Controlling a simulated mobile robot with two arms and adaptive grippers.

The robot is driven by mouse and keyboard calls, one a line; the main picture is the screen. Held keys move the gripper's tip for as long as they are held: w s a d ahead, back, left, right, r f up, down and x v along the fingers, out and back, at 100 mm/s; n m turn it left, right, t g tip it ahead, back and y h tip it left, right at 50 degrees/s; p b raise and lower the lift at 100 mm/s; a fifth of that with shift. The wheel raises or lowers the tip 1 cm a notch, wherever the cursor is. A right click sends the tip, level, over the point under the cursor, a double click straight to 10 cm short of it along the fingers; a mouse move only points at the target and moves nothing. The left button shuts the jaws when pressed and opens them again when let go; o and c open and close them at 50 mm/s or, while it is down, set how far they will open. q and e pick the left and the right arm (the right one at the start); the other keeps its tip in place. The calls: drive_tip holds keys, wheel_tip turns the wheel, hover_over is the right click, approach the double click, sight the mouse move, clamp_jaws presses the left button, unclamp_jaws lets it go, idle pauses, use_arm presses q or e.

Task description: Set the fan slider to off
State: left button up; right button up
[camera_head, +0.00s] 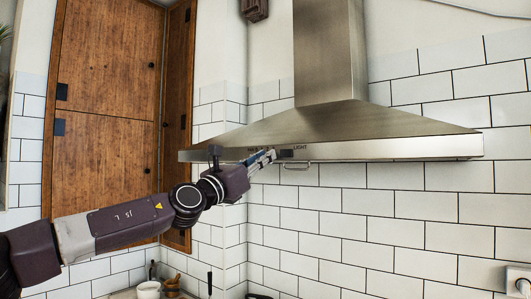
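A steel range hood (400,150) hangs on the tiled wall, with small dark lettering along its front lip. The word LIGHT is legible at the right of that lettering; the rest is too small to read surely. My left gripper (268,158) reaches the front lip from the lower left, its fingertips at or just in front of the control strip. A small dark piece (285,154) shows right of the fingertips; I cannot tell whether it is a slider. The fan slider and its setting cannot be made out behind the fingers. Whether the fingers are open or shut is unclear. My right gripper is out of view.
A tall wooden cabinet (105,75) stands left of the hood. A white pot (149,290) and utensils sit on the counter at the bottom left. A wall socket (518,282) is at the lower right. The space below the hood is clear.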

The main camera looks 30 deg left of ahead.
use_arm(q)
drive_tip(key=shift+w+r, duration=0.2)
drive_tip(key=shift+w, duration=0.35)
clamp_jaws()
